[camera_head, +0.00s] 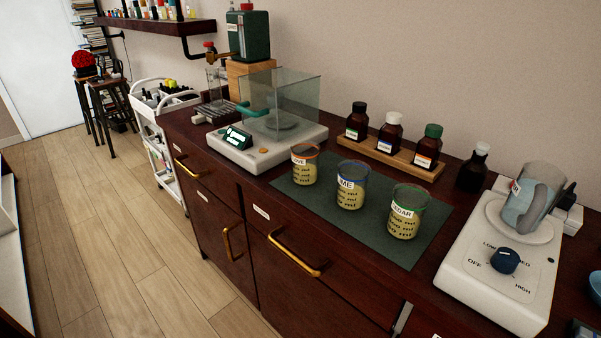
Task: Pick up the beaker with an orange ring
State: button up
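The beaker with an orange ring (305,164) stands upright on a dark green mat (380,236) on the counter. It holds a pale yellow content and has a white label, partly readable as "OVE". To its right on the same mat stand a beaker with a blue ring (351,186) and a beaker with a green ring (407,211), both with similar yellow content. The three beakers stand apart in a row. My gripper is not in view.
A balance with a glass shield (262,146) stands close left of the orange-ringed beaker. Behind are capped bottles on a wooden rack (395,154). A hotplate (500,282) with a tilted glass vessel (530,208) is at right. Drawer handles (294,256) protrude from the counter front; the floor before it is clear.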

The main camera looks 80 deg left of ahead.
aim_at(305, 164)
jog(key=j+u, duration=0.4)
jog(key=i+j+u, duration=0.15)
jog(key=j+u, duration=0.2)
jog(key=i+j+u, duration=0.15)
jog(key=u, duration=0.25)
jog(key=i+j+u, duration=0.2)
jog(key=j+u, duration=0.2)
jog(key=l+z, duration=0.25)
jog(key=z, duration=0.45)
jog(key=j+z, duration=0.15)
jog(key=z, duration=0.8)
jog(key=k, duration=0.05)
